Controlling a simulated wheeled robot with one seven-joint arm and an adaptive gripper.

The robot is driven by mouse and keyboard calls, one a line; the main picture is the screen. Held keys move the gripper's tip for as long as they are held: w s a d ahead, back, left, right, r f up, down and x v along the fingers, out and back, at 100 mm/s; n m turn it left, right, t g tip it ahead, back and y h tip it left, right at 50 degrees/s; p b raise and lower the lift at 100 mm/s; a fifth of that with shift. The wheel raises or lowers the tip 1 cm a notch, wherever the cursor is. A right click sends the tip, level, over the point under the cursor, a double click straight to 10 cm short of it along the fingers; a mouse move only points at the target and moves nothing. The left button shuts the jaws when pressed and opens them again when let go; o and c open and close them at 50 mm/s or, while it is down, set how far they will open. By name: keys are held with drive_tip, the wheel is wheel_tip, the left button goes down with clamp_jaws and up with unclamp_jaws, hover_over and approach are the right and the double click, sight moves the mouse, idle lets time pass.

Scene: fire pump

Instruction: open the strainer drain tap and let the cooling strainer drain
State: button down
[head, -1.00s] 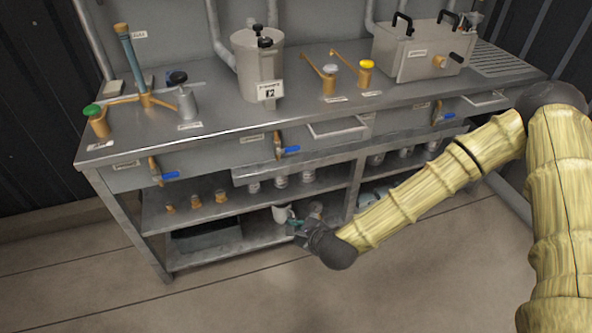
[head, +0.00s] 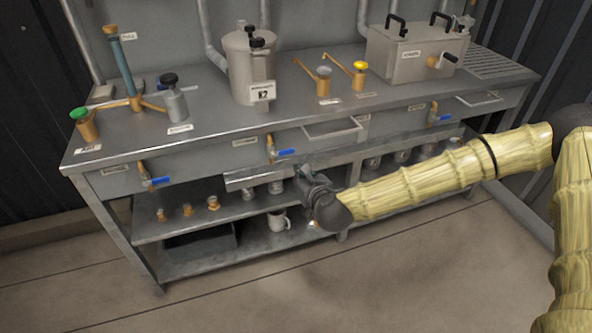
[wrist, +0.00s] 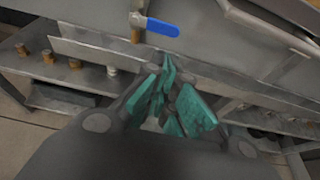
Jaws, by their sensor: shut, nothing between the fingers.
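Three brass taps with blue levers sit along the bench front: a left one (head: 155,182), a middle one (head: 284,152) and a right one (head: 438,118). All three levers point sideways to the right. The labels are too small to read, so I cannot tell which is the strainer drain tap. The middle tap is below a grey lidded canister (head: 240,75) marked K2. My gripper (head: 302,173) is shut and empty, just below and right of the middle tap. In the wrist view a blue lever (wrist: 163,27) lies beyond the teal fingers (wrist: 166,100), apart from them.
A grey ledge (head: 240,180) juts out under the middle tap. A pale mug (head: 278,220) stands on the bottom shelf. Small brass fittings (head: 187,210) and metal jars stand on the shelf above. A large lidded box (head: 408,58) is on the bench.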

sight(283, 153)
drive_tip(key=x, duration=0.9)
